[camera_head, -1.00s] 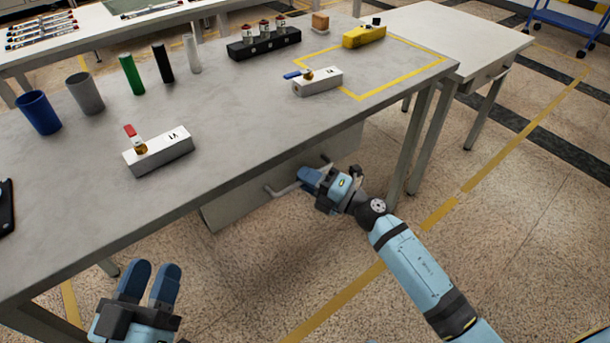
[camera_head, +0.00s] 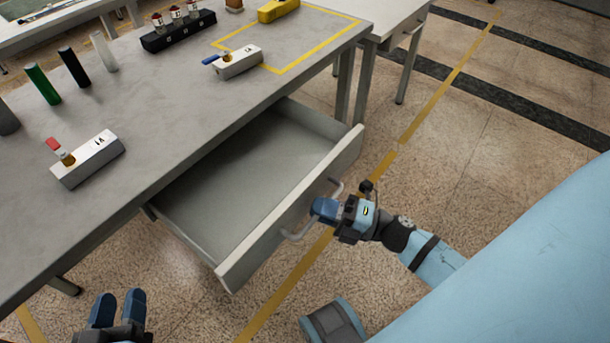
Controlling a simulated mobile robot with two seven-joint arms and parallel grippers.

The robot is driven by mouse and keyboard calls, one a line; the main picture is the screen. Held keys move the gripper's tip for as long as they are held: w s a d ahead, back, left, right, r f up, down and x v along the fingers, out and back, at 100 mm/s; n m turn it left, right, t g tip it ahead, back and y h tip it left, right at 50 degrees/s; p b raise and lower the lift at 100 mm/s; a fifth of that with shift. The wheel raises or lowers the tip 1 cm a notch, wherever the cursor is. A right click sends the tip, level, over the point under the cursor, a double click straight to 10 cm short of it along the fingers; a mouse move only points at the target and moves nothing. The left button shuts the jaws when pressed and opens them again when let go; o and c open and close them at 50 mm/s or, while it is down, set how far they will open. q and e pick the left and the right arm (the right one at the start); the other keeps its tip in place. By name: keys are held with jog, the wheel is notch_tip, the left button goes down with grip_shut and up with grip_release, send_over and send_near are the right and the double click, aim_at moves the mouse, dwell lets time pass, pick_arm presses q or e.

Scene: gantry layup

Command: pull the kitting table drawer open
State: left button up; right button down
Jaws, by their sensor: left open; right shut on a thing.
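The kitting table (camera_head: 190,98) has a grey top, and its drawer (camera_head: 235,190) is pulled well out below the front edge. The inside of the drawer that I can see looks empty. My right gripper (camera_head: 322,210) is shut on the drawer's bar handle (camera_head: 298,235) at the front panel. The blue fingers cover the middle of the handle. My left gripper (camera_head: 118,310) is open and empty at the bottom left, apart from the table, with its two blue fingers pointing up.
On the tabletop are a white block with a red lever (camera_head: 86,160), a white block with a blue lever (camera_head: 238,62), a black rack with vials (camera_head: 178,30), a yellow item (camera_head: 278,10) and several cylinders. A white side table (camera_head: 385,15) stands behind. The floor in front is clear.

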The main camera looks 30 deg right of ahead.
jog(key=shift+s+d, duration=0.15)
jog(key=shift+s, duration=0.2)
pick_arm(q)
jog(key=shift+d, duration=0.1)
pick_arm(e)
jog(key=c, duration=1.2)
grip_release()
pick_arm(q)
jog(key=shift+s+a+f+g+y+p, duration=0.15)
jog(key=shift+a+f+g+y+p, duration=0.15)
jog(key=shift+f, duration=0.35)
jog(key=shift+s+a+f+g+y+p, duration=0.1)
jog(key=shift+a+f+g+y+p, duration=0.2)
jog(key=shift+f, duration=0.35)
pick_arm(e)
jog(key=shift+v, duration=6.9)
